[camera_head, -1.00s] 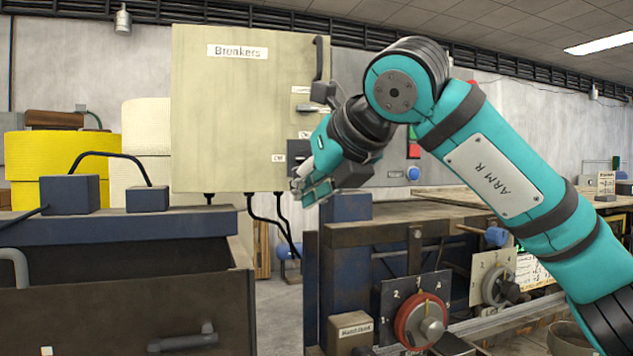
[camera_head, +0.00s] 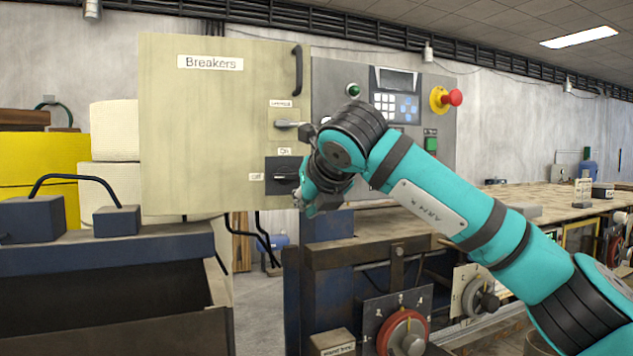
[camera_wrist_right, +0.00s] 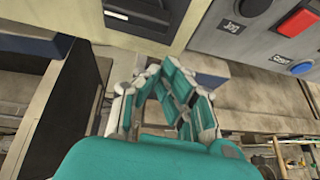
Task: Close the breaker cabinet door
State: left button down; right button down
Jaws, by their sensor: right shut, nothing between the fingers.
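The beige breaker cabinet door (camera_head: 205,130), labelled "Breakers", faces me in the head view. It looks flat, in line with the cabinet; I cannot see a gap at its edge. A black handle (camera_head: 298,70) is at its upper right, with a grey latch lever (camera_head: 288,125) and a black rotary switch (camera_head: 283,175) below. The switch also shows at the top of the right wrist view (camera_wrist_right: 140,10). My right gripper (camera_head: 303,207) is shut and empty, just off the door's lower right corner; in the wrist view its fingers (camera_wrist_right: 160,68) converge. My left gripper is out of view.
A grey control panel (camera_head: 330,100) with a red emergency button (camera_head: 452,97) adjoins the door on the right. A dark blue bench (camera_head: 105,248) stands at lower left. A machine with a red handwheel (camera_head: 403,335) is below my right arm. Cables hang under the cabinet.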

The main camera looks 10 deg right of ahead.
jog(key=shift+w+a+r, duration=0.1)
jog(key=shift+w+r, duration=0.05)
jog(key=shift+w, duration=0.25)
jog(key=shift+w+f, duration=0.2)
jog(key=shift+w, duration=0.05)
jog(key=shift+w+r+p, duration=0.15)
jog(key=shift+w+p, duration=0.7)
jog(key=shift+w, duration=0.9)
jog(key=shift+s, duration=0.1)
